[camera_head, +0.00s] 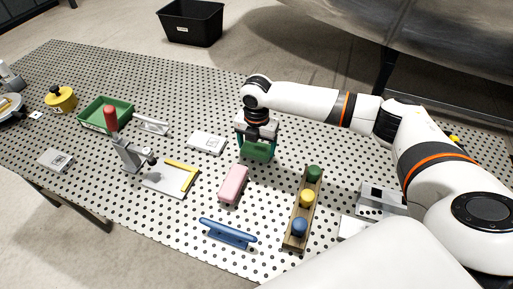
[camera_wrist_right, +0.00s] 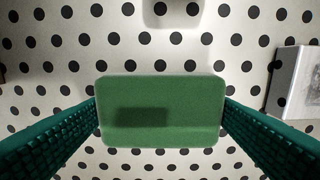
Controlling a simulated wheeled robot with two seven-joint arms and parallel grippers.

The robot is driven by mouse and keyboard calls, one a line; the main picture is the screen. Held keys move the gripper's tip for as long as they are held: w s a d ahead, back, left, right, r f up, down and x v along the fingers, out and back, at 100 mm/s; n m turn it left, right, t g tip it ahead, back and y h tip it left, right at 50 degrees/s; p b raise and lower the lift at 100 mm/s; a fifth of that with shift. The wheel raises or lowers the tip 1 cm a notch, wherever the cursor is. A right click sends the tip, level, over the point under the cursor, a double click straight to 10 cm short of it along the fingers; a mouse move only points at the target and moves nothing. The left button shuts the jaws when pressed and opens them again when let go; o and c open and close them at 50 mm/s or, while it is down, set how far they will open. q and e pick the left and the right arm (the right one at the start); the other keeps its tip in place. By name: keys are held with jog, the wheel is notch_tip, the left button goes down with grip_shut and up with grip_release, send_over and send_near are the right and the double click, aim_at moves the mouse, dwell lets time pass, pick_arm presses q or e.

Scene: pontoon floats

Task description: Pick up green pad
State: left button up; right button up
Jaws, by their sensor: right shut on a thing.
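The green pad (camera_head: 257,151) is a small block with rounded corners. In the right wrist view the pad (camera_wrist_right: 160,111) fills the middle, between the two dark green ribbed fingers, which touch its left and right sides. My right gripper (camera_head: 257,150) points down over the perforated table and is shut on the pad. I cannot tell exactly how far the pad is above the table. My left gripper is not in view.
A pink block (camera_head: 233,184), a blue handle (camera_head: 228,233) and a wooden rack with green, yellow and blue knobs (camera_head: 291,238) lie nearby.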

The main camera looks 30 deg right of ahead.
aim_at(257, 147)
notch_tip(257, 147, up, 10)
jog(key=o, duration=0.4)
jog(key=c, duration=0.3)
